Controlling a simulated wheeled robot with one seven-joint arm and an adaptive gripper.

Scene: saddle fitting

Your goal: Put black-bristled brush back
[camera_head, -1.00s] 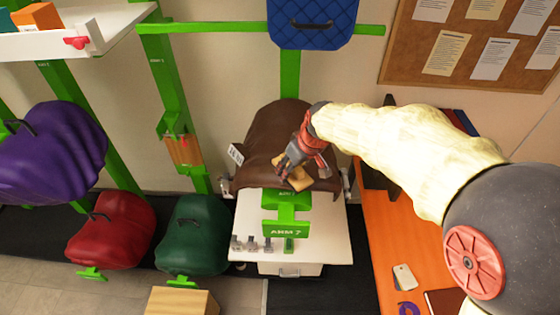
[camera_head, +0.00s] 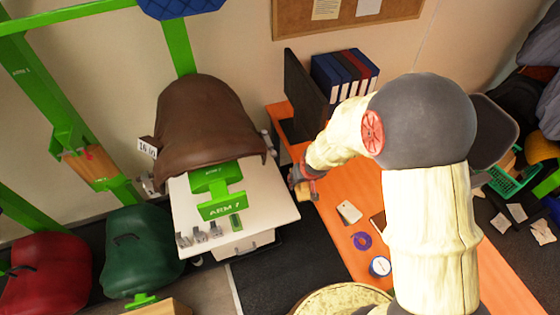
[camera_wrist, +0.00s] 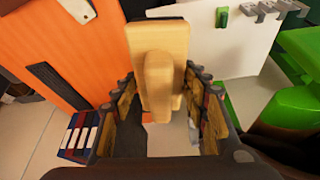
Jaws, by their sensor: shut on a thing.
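My gripper (camera_head: 304,176) is shut on a light wooden brush (camera_head: 308,194) beside the left edge of the orange desk. In the wrist view the brush (camera_wrist: 158,75) sits between the two fingers, its pale wooden handle towards the camera. A dark strip shows at its far edge in the wrist view; I cannot tell whether that is bristle. The brush is small and partly hidden by the gripper in the head view.
The orange desk (camera_head: 345,260) holds a phone (camera_head: 349,212), purple tape (camera_head: 361,240), a monitor (camera_head: 305,95) and binders (camera_head: 343,77). A green saddle (camera_head: 138,250) hangs left.

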